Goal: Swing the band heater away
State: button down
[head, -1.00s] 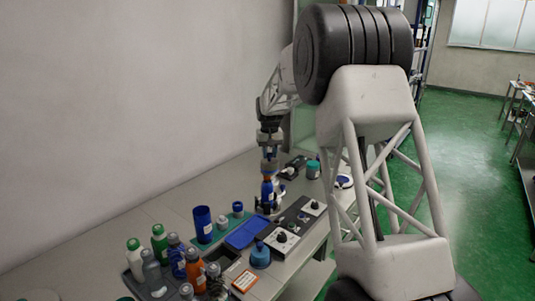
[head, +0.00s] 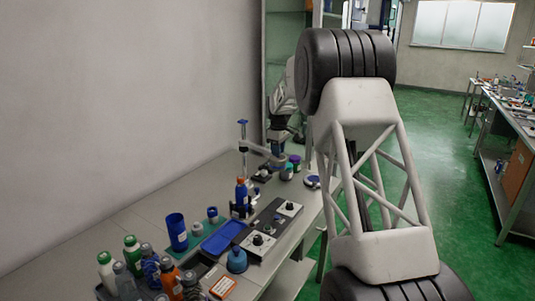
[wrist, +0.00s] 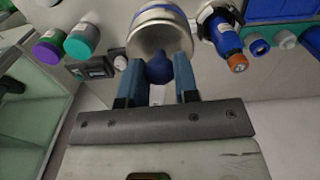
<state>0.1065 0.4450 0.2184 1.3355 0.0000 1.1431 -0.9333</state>
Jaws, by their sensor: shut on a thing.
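The band heater (wrist: 160,38), a silver ring with a blue band, fills the top middle of the wrist view. My gripper (wrist: 158,84) is shut on its dark blue knob (wrist: 158,69), one finger on each side. In the head view the heater's swing arm (head: 256,148) reaches right from a thin post (head: 243,135) with a blue top, towards my gripper. The heater is small and partly hidden there. A blue bottle (head: 241,190) with an orange cap stands upright in a holder, apart from the heater; it also shows in the wrist view (wrist: 226,42).
A purple-lidded jar (wrist: 46,50) and a teal-lidded jar (wrist: 82,41) stand close to the left of the heater in the wrist view. A control panel with dials (head: 262,238), a blue tray (head: 222,236) and several bottles occupy the bench front.

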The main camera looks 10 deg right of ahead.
jog(key=shift+w+d+n, duration=0.6)
jog(key=shift+w+d, duration=0.1)
jog(key=shift+d, duration=0.2)
jog(key=shift+w+d+n, duration=0.6)
jog(key=shift+w+d, duration=0.05)
jog(key=shift+d, duration=0.2)
jog(key=shift+r, duration=0.1)
jog(key=c, duration=0.9)
grip_release()
jog(key=shift+o, duration=0.2)
notch_tip(320, 180, up, 8)
